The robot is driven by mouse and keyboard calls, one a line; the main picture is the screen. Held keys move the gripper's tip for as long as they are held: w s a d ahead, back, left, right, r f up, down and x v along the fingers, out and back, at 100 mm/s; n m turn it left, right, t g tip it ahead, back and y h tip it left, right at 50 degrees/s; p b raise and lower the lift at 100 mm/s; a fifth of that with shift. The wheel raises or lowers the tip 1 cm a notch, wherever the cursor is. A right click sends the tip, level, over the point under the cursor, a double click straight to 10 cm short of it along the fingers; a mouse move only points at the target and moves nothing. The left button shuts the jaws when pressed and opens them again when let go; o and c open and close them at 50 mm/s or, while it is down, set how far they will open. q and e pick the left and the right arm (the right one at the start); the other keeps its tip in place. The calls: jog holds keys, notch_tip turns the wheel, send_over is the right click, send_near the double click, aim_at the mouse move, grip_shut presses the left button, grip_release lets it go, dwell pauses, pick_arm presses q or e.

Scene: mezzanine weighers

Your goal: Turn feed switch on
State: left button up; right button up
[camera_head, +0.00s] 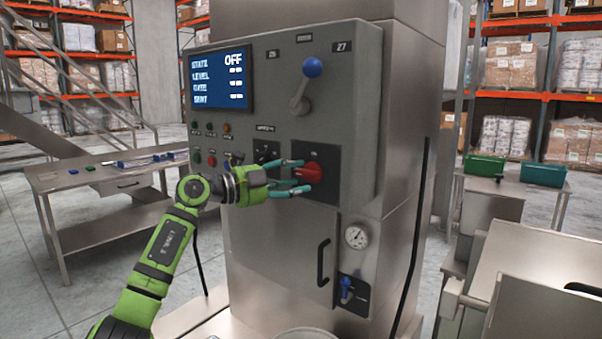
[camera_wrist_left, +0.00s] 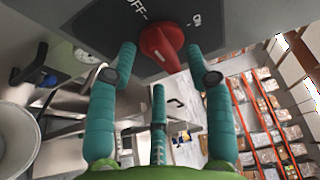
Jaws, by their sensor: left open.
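The feed switch is a red rotary knob (camera_head: 312,172) on a dark plate on the front of the grey control panel (camera_head: 345,105). In the left wrist view the red knob (camera_wrist_left: 160,48) sits between an OFF mark at upper left and an ON mark at right. The display (camera_head: 221,80) reads STATE OFF. My left gripper (camera_head: 297,177), green with teal fingers, is at the panel with its fingertips on either side of the knob. It is open; I cannot tell whether any finger touches the knob. My right gripper is in neither view.
A blue-balled lever (camera_head: 312,68) sits above the knob. Small buttons (camera_head: 211,160) lie left of it. A door handle (camera_head: 323,262), a gauge (camera_head: 356,236) and a blue valve (camera_head: 346,286) are below. A steel table (camera_head: 80,180) stands at left.

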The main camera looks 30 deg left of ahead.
pick_arm(q)
jog(key=shift+w+d+r, duration=0.1)
jog(key=shift+w+d, duration=0.35)
jog(key=shift+w, duration=0.25)
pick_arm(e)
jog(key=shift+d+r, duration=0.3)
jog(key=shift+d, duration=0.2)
pick_arm(q)
grip_shut()
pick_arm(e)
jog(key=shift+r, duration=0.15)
